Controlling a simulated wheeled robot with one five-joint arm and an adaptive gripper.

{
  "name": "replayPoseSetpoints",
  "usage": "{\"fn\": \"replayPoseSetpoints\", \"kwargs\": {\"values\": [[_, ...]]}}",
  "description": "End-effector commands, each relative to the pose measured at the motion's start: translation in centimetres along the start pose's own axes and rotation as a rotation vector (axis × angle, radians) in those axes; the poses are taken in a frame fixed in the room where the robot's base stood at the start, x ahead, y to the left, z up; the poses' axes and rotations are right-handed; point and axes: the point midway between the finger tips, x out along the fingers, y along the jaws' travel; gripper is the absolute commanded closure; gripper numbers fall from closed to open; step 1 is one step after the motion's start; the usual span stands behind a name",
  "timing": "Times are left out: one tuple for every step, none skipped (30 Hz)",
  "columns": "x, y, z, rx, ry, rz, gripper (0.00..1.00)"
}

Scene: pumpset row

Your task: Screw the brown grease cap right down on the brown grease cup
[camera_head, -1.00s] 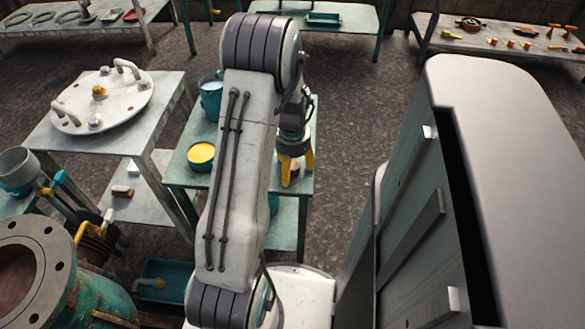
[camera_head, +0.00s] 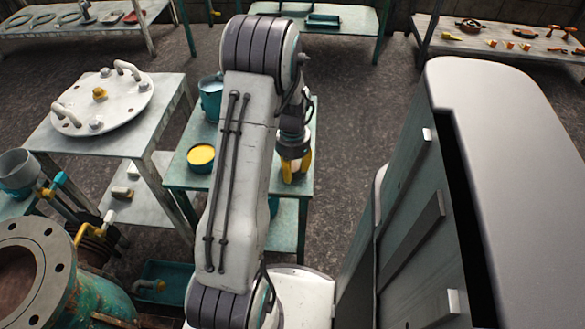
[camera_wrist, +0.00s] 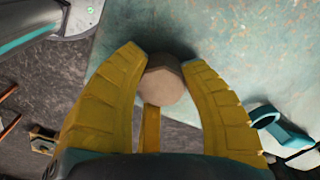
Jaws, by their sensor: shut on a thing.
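The brown grease cap (camera_wrist: 165,84) shows in the wrist view as a dull brown, faceted round piece between the tips of my yellow gripper fingers. My gripper (camera_head: 296,178) is shut on it, pointing down over the right part of the small green table (camera_head: 240,181). In the wrist view my gripper (camera_wrist: 162,66) has one finger on each side of the cap. The brown grease cup cannot be made out; the cap and fingers hide what is beneath. I cannot tell how far down the cap sits.
A teal tin with yellow contents (camera_head: 200,156) and a teal bucket (camera_head: 211,98) stand on the same table, left of my arm. A table with a white round cover (camera_head: 118,108) stands further left. A large grey cabinet-like body (camera_head: 510,150) fills the right side.

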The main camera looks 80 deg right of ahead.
Motion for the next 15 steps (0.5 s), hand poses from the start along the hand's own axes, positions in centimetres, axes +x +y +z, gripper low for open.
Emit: {"fn": "replayPoseSetpoints", "kwargs": {"values": [[0.04,0.0,0.01,0.0,0.0,0.0,0.94],[0.05,0.0,0.01,0.0,0.0,0.0,0.94],[0.05,0.0,0.01,0.0,0.0,0.0,0.94],[0.05,0.0,0.01,0.0,0.0,0.0,0.94],[0.05,0.0,0.01,0.0,0.0,0.0,0.94],[0.05,0.0,0.0,0.0,0.0,0.0,0.94],[0.04,0.0,0.0,0.0,0.0,0.0,0.94],[0.04,0.0,0.0,0.0,0.0,0.0,0.94],[0.01,0.0,0.0,0.0,0.0,0.0,0.94],[-0.02,0.0,0.0,0.0,0.0,0.0,0.94],[-0.07,0.0,0.0,0.0,0.0,0.0,0.94],[-0.15,0.0,0.0,0.0,0.0,0.0,0.94],[-0.22,-0.01,0.0,0.0,0.0,0.0,0.94],[-0.31,-0.01,0.0,0.0,0.0,0.0,0.94],[-0.45,-0.01,0.0,0.0,0.0,0.0,0.94]]}}
